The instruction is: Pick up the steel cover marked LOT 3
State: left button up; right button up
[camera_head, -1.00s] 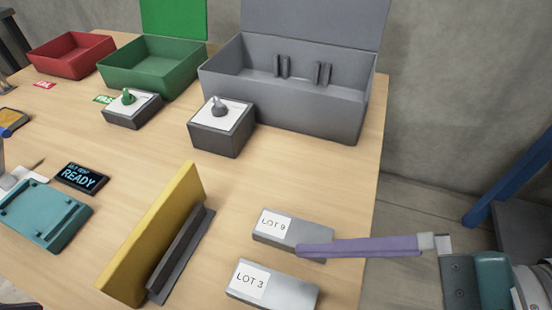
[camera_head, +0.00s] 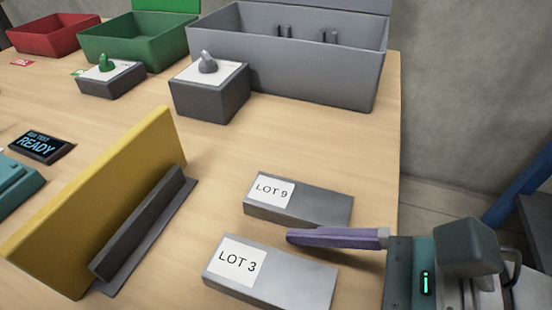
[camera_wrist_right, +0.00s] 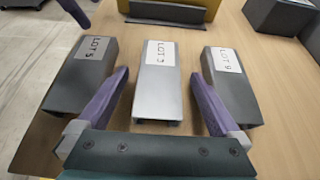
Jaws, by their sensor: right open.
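The steel cover marked LOT 3 (camera_head: 290,281) lies on the table at the bottom of the head view. It also shows in the middle of the right wrist view (camera_wrist_right: 156,95), its label partly blurred. My right gripper (camera_wrist_right: 159,76) is open, its purple fingers on either side of this cover in that picture, with nothing held. In the head view one finger (camera_head: 335,237) shows between LOT 3 and LOT 9; the other is out of frame. Whether the fingers are level with the cover is unclear.
The LOT 9 cover (camera_head: 318,206) lies just beyond LOT 3; a LOT 5 cover (camera_wrist_right: 78,82) lies on its other side. A yellow panel with a dark foot (camera_head: 95,200) stands to the left. A large grey bin (camera_head: 325,75) stands at the back, with a dark knob box (camera_head: 210,92) before it.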

aim_at(275, 276)
jog(key=x, duration=0.3)
jog(key=shift+w+a+f+b, duration=0.1)
jog(key=shift+a+f+b, duration=0.05)
jog(key=shift+a+b, duration=0.15)
jog(key=shift+d, duration=0.1)
jog(key=shift+c, duration=0.4)
grip_shut()
